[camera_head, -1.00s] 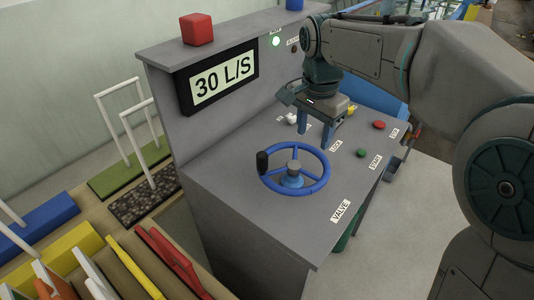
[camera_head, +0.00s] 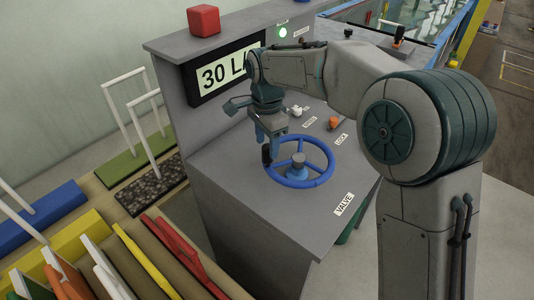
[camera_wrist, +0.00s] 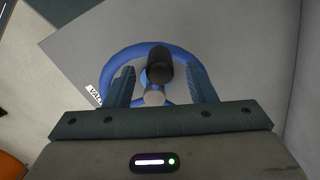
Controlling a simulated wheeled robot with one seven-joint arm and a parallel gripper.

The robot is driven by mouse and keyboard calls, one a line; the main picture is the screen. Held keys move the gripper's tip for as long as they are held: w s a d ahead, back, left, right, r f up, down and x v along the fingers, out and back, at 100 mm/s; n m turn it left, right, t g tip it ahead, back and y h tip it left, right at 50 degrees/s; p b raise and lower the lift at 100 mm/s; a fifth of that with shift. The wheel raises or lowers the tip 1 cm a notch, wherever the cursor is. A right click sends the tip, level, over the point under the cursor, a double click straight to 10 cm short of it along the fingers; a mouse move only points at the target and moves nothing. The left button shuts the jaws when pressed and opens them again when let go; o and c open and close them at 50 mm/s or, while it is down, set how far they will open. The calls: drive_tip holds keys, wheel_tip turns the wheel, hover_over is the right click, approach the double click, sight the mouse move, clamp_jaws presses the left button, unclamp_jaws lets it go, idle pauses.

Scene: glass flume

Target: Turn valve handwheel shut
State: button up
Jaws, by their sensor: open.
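The blue valve handwheel (camera_head: 325,158) lies on the sloped grey console top, with a grey hub (camera_head: 298,160) and a black knob (camera_head: 265,155) standing on its left rim. My gripper (camera_head: 268,145) is above that left rim, over the knob. In the wrist view the open fingers (camera_wrist: 160,88) are on either side of the black knob (camera_wrist: 159,64), with a gap on each side. The blue wheel rim (camera_wrist: 120,60) shows behind them. A VALVE label (camera_head: 344,204) is right of the wheel.
The console's upright panel carries a partly hidden display (camera_head: 215,78) and a red block (camera_head: 203,20) on top. A LOCK label (camera_head: 341,139) and an orange switch (camera_head: 333,122) are behind the wheel. Coloured boards (camera_head: 170,245) stand at the lower left.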

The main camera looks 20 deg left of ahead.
sight(267, 155)
wheel_tip(267, 155, down, 5)
drive_tip(key=shift+r, duration=0.1)
idle(0.3)
clamp_jaws()
drive_tip(key=shift+s+d, duration=0.1)
